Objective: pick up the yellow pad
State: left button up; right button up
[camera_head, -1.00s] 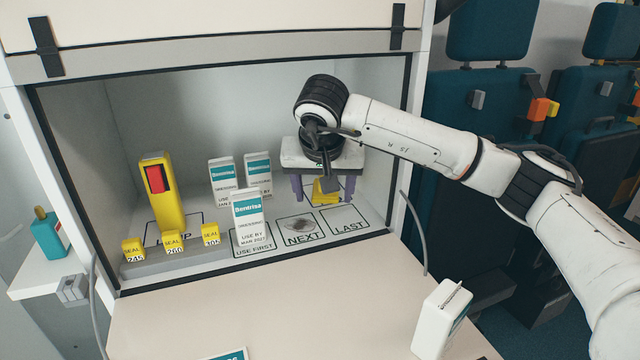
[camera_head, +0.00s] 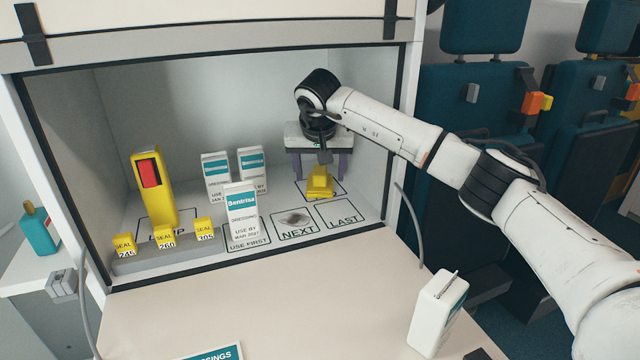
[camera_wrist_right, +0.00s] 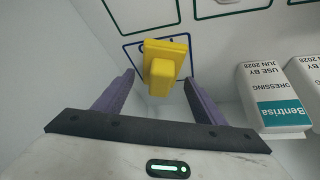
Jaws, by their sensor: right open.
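The yellow pad (camera_head: 320,183) sits on the cabinet floor at the back right, over an outlined marking. It is a flat yellow base with a raised block. My right gripper (camera_head: 320,176) is open above and behind it, its purple fingers pointing down. In the right wrist view the yellow pad (camera_wrist_right: 163,65) shows ahead of and between the two spread fingers (camera_wrist_right: 158,92). Nothing is held. My left gripper is not in view.
White dressing boxes (camera_head: 241,214) stand left of the pad. A yellow lamp (camera_head: 154,188) and several yellow seals (camera_head: 165,237) stand further left. Squares marked NEXT (camera_head: 297,233) and LAST lie in front. A white container (camera_head: 437,312) stands on the front surface.

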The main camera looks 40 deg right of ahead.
jog(key=shift+c, duration=0.9)
jog(key=c, duration=0.9)
jog(key=shift+r, duration=0.15)
